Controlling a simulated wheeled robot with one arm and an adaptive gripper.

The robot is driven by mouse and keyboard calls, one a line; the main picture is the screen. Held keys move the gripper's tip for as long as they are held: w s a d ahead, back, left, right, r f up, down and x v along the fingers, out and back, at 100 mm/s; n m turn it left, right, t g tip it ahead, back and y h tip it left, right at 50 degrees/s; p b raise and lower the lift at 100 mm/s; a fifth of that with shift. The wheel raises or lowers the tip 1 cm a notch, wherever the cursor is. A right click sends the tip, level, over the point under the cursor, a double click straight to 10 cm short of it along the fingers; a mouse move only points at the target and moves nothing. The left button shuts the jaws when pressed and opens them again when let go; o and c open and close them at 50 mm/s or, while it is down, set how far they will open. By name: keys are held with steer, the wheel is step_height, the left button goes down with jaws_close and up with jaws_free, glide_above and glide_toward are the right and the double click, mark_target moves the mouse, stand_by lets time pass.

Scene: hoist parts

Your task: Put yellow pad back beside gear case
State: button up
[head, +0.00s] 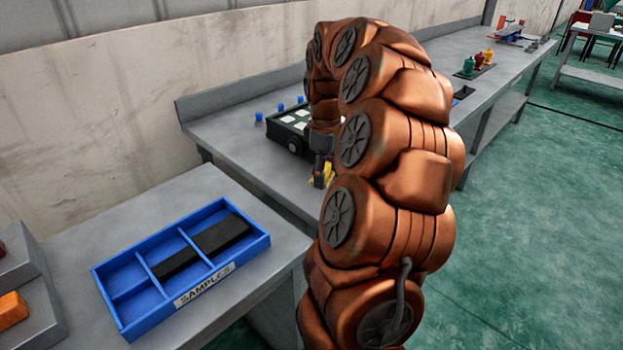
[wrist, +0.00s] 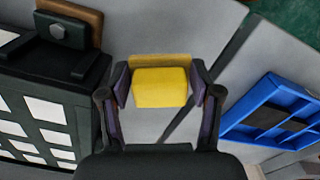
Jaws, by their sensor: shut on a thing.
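The yellow pad (wrist: 160,87) is between the two fingers of my gripper (wrist: 160,92), which is shut on it. In the head view the pad (head: 320,177) shows at the end of my arm, by the near end of the dark case. This dark case with pale squares on top, apparently the gear case (head: 284,131), stands on the long grey bench. In the wrist view the case (wrist: 88,118) is at the left, with a clear gap between it and the pad. Whether the pad touches the bench I cannot tell. My arm hides part of the case.
A blue SAMPLES tray (head: 262,243) with dark blocks sits on the nearer bench (head: 190,188). A gap separates the two benches. Several small blue pieces (head: 259,117) stand behind the case. Coloured bottles (head: 468,65) stand farther along the bench.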

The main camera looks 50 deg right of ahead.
mark_target(312, 189)
steer(key=w, duration=0.3)
steer(key=shift+w+a+f, duration=0.15)
steer(key=shift+w+a, duration=0.1)
steer(key=shift+a, duration=0.15)
steer(key=shift+f, duration=1.7)
steer(key=shift+f, duration=0.2)
steer(key=o, duration=1.3)
steer(key=shift+r, duration=6.2)
